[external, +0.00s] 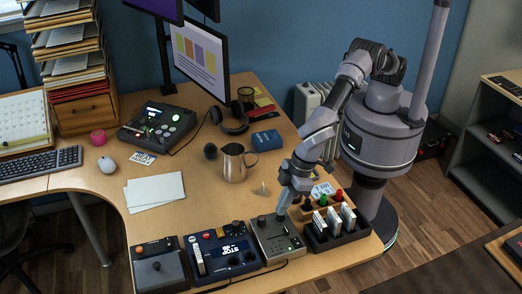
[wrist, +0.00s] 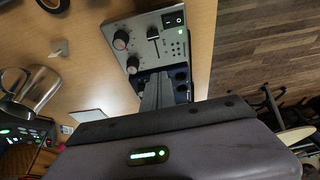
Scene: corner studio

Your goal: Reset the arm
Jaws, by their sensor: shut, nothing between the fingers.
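My arm reaches from its column at the right of the external view, bent down over the desk (external: 230,190). My gripper (external: 281,210) points down at the far edge of a grey control box (external: 279,242) with knobs. In the wrist view my gripper's fingers (wrist: 158,75) are together with nothing between them. I cannot tell whether the tips touch the box. The fingers hide part of a dark blue device.
A dark rack (external: 338,240) with cards stands just right of the grey box, and a blue control box (external: 222,253) stands left. A metal jug (external: 235,164) and a small beige piece (external: 262,189) are behind. The desk middle is mostly clear.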

